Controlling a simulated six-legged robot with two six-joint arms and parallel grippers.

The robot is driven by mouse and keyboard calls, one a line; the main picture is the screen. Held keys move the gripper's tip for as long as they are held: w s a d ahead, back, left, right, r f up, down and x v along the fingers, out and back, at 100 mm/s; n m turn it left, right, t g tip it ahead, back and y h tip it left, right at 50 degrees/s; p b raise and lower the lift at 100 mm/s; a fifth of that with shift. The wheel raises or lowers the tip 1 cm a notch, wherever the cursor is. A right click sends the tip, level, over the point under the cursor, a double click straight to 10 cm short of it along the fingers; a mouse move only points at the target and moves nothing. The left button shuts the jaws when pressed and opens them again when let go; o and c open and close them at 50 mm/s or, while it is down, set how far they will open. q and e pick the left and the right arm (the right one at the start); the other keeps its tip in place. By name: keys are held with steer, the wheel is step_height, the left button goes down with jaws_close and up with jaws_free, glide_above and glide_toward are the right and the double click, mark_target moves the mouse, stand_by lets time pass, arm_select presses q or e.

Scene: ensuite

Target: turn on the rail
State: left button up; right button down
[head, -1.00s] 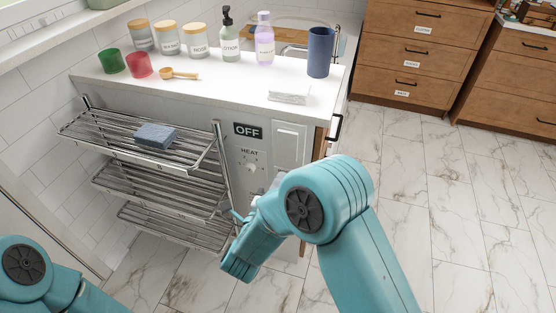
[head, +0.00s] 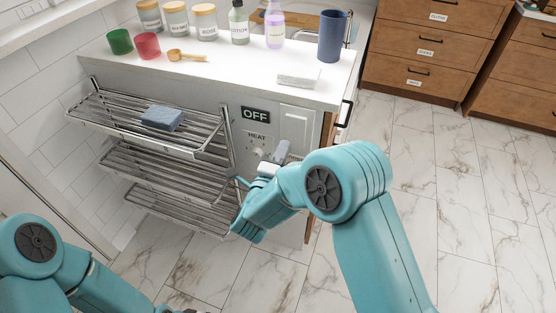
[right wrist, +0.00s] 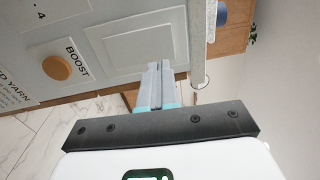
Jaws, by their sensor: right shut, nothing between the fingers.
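The chrome rail (head: 150,163) has several tiers of bars and is fixed to the front of a white cabinet. A black sign reading OFF (head: 255,115) sits on the panel to its right. Below it is a pale HEAT dial (head: 258,150). Beside the sign is a raised white rectangular plate (head: 297,120), also in the right wrist view (right wrist: 135,45). My right gripper (head: 281,150) is shut and empty, in front of the panel just below the plate; contact cannot be told. The right wrist view shows an orange BOOST knob (right wrist: 57,67).
A blue sponge (head: 162,117) lies on the top tier. The counter (head: 230,70) above holds cups, jars, bottles, a spoon and a blue tumbler (head: 332,36). A black handle (head: 345,112) is at the cabinet's right side. Marble floor (head: 440,200) is clear to the right.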

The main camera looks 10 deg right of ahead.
mark_target(295, 124)
steer(key=x, duration=0.7)
steer(key=shift+w+d+r+p, duration=0.15)
steer(key=shift+p, duration=0.2)
steer(key=shift+w+d+g, duration=0.1)
steer(key=shift+w+g, duration=0.05)
steer(key=shift+g, duration=0.25)
